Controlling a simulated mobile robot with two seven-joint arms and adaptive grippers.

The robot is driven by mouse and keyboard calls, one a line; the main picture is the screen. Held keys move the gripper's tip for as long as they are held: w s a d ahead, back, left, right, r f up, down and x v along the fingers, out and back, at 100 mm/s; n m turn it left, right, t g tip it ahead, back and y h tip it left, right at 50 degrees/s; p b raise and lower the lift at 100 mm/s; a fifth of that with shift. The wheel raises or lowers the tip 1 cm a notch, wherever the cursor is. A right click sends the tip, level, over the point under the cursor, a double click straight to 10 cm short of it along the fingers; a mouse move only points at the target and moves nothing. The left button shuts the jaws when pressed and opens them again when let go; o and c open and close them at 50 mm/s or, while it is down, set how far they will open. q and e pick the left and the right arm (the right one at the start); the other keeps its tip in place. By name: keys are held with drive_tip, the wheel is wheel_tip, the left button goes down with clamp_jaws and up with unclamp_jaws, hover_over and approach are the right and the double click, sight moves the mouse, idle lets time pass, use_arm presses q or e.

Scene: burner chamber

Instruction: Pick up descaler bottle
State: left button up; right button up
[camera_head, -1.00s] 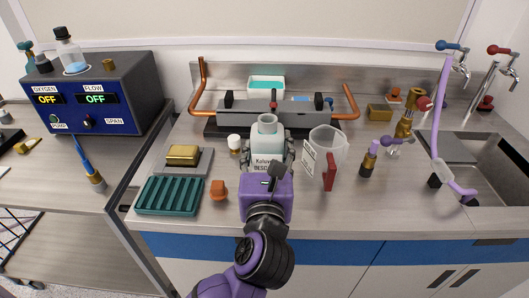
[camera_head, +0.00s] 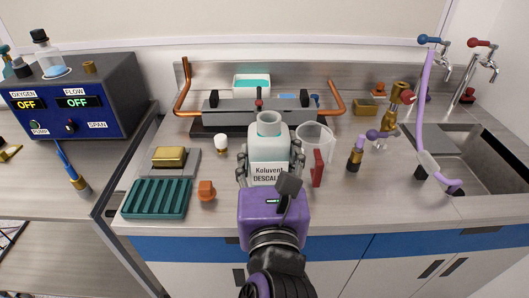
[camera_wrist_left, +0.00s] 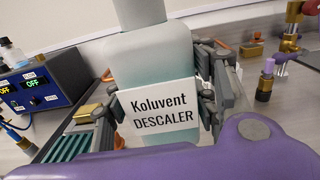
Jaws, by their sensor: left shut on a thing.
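The descaler bottle (camera_head: 270,144) is pale teal with a white label reading "Koluvent DESCALER". It is upright between the fingers of my left gripper (camera_head: 270,168), which is shut on it. In the left wrist view the bottle (camera_wrist_left: 150,62) fills the middle, with a finger of the gripper (camera_wrist_left: 160,108) on each side. In the head view the bottle looks large and covers part of the bench behind it. Its base is hidden by the gripper. My right gripper is not in view.
A teal rack (camera_head: 158,199), an orange piece (camera_head: 206,191) and a small white-topped jar (camera_head: 221,142) are to the left. A clamp fixture (camera_head: 258,114) is behind; the sink (camera_head: 478,165) is far right.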

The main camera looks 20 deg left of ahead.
sight(269, 154)
use_arm(q)
drive_tip(key=shift+s+d+r, duration=0.45)
drive_tip(key=shift+s+d, duration=0.15)
drive_tip(key=shift+s, duration=0.2)
drive_tip(key=shift+s+r, duration=0.1)
